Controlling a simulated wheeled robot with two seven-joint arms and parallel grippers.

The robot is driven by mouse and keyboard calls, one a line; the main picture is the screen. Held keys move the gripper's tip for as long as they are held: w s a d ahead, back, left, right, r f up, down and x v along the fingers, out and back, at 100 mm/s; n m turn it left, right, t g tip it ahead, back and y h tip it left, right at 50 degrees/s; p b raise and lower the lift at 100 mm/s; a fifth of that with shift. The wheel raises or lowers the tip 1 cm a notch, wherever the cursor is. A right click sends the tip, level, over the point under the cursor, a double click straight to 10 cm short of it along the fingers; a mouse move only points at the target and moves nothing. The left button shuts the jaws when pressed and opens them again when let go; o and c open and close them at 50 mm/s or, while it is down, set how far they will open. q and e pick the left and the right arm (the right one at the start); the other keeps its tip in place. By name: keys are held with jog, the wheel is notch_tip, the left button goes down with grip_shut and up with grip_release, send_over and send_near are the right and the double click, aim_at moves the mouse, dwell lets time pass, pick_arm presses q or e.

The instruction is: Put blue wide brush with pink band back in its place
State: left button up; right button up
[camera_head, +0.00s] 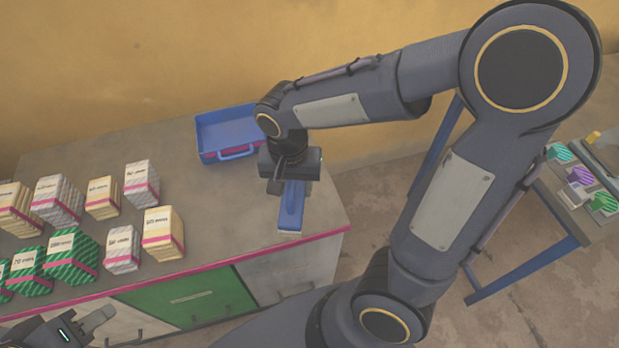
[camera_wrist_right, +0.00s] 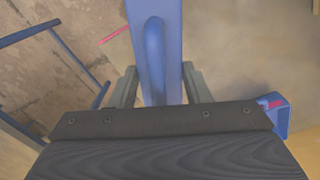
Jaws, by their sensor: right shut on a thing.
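My right gripper (camera_head: 290,180) is shut on a blue wide brush (camera_head: 291,208) over the right end of the counter. The brush hangs below the gripper, with a pale strip at its lower edge. In the right wrist view the blue body (camera_wrist_right: 172,40) runs between the two fingers (camera_wrist_right: 158,88). I cannot make out a pink band on it. I cannot tell whether it touches the counter. My left gripper (camera_head: 88,324) is at the bottom left, partly cut off; its jaws are unclear.
A blue tray (camera_head: 204,140) with a pink band and handle stands at the counter's back. Several banded cartons (camera_head: 163,232) stand on the counter (camera_head: 225,215) to the left. A blue-legged table (camera_head: 535,265) with small striped items is at the right, across a floor gap.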

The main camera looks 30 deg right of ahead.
jog(key=w+d, duration=0.1)
jog(key=w+d+f, duration=0.2)
jog(key=shift+w+d, duration=0.1)
jog(key=shift+d, duration=0.15)
jog(key=w+d+f, duration=0.2)
jog(key=f, duration=0.1)
jog(key=w+d+f, duration=0.1)
jog(key=f, duration=0.1)
jog(key=shift+f+p, duration=0.2)
jog(key=shift+p, duration=0.15)
jog(key=shift+w+d+f, duration=0.1)
jog(key=shift+w+f, duration=0.1)
jog(key=shift+f, duration=1.55)
jog(key=shift+f, duration=0.25)
jog(key=o, duration=1)
jog(key=shift+r, duration=0.1)
jog(key=shift+o, duration=0.2)
